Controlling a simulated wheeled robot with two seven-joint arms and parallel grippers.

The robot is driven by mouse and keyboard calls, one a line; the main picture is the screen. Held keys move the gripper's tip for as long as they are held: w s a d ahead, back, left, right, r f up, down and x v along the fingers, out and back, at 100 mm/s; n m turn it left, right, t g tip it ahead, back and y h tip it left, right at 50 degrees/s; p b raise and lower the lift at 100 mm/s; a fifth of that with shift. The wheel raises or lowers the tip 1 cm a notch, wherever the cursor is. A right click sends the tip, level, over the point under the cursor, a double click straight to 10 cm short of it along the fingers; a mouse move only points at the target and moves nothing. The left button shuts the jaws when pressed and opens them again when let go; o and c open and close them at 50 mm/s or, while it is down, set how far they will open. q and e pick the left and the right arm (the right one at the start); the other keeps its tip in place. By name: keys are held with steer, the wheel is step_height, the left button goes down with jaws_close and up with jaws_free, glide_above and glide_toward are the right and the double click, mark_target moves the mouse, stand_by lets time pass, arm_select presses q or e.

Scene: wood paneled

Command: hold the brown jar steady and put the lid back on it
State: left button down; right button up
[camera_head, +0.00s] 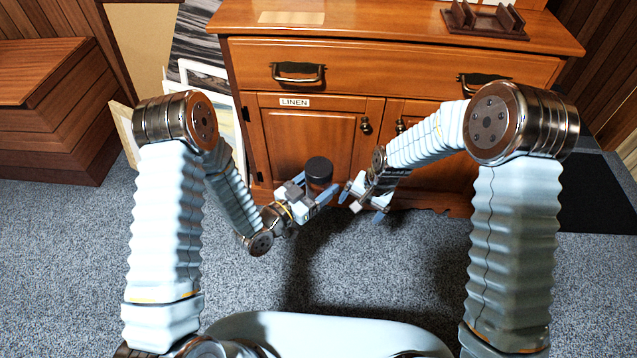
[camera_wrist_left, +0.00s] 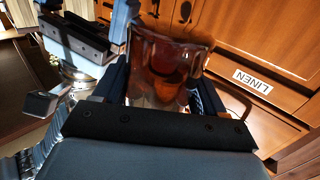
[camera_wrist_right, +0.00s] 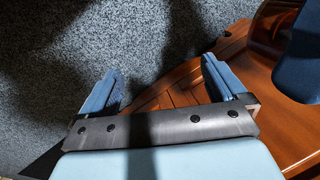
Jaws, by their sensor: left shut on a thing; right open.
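The brown jar (camera_wrist_left: 172,62) is see-through amber glass. It sits between the fingers of my left gripper (camera_head: 318,192), which is shut on it in the air before the cabinet. A black round lid (camera_head: 319,167) shows at the jar's top in the head view; I cannot tell whether it is seated or loose. Most of the jar is hidden below the lid in that view. My right gripper (camera_head: 362,202) is open and empty, just right of the jar and apart from it. In the right wrist view, part of the jar (camera_wrist_right: 272,28) shows at the upper right.
A wooden cabinet (camera_head: 400,62) with a drawer and doors labelled LINEN stands close behind both grippers. A dark wooden rack (camera_head: 485,20) sits on its top. Framed pictures (camera_head: 208,90) lean at its left. The carpet (camera_head: 330,270) below is clear.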

steer(key=s+d+f+n+y, duration=0.1)
steer(key=s+d+f, duration=0.1)
steer(key=s+f, duration=0.3)
steer(key=s+d+f+n, duration=0.1)
steer(key=s+f, duration=0.4)
steer(key=s, duration=0.9)
steer(key=shift+s+d+n+y, duration=0.3)
steer(key=shift+d+n+y, duration=0.1)
steer(key=shift+n, duration=0.1)
